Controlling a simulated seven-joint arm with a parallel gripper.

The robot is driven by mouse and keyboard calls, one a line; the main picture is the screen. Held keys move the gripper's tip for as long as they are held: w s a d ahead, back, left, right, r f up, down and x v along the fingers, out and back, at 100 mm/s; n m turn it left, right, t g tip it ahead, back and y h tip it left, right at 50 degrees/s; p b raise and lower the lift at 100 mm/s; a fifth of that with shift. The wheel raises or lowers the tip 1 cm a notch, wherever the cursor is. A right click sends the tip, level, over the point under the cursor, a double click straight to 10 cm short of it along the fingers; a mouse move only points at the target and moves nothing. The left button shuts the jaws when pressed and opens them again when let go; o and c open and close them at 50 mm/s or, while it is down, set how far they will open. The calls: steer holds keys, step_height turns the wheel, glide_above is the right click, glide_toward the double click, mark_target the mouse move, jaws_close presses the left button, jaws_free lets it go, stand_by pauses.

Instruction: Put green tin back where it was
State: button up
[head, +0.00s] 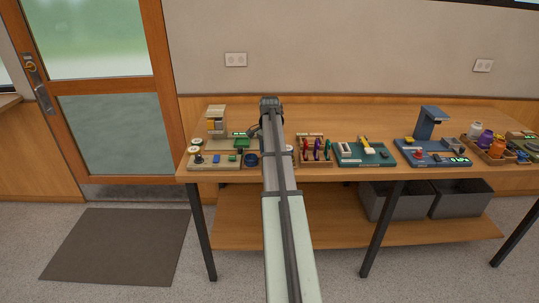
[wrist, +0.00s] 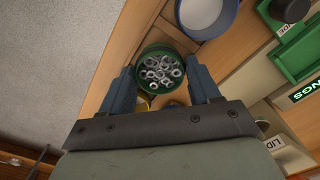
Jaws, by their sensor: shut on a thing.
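The green tin (wrist: 143,55) is round and open, with several silver metal rings or nuts inside. In the wrist view it sits between the two blue fingers of my gripper (wrist: 161,75), which is shut on it. Light wooden strips and a wooden surface show around and below the tin; I cannot tell whether it touches them. In the head view my arm covers the tin, and the gripper's fingers are hard to make out near the left part of the bench.
A blue tin (wrist: 208,18) with a pale inside stands close to the green tin. A green tray (wrist: 300,62) and a "LID" label lie to the right. On the bench (head: 340,108) stand a rack of coloured tools (head: 314,149) and a dark green board (head: 366,154). The bench's back strip is clear.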

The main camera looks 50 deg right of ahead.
steer(key=shift+f, duration=0.35)
steer(key=shift+f, duration=0.1)
steer(key=o, duration=1.1)
steer(key=shift+o, duration=0.2)
step_height(320, 180, up, 12)
stand_by(0.3)
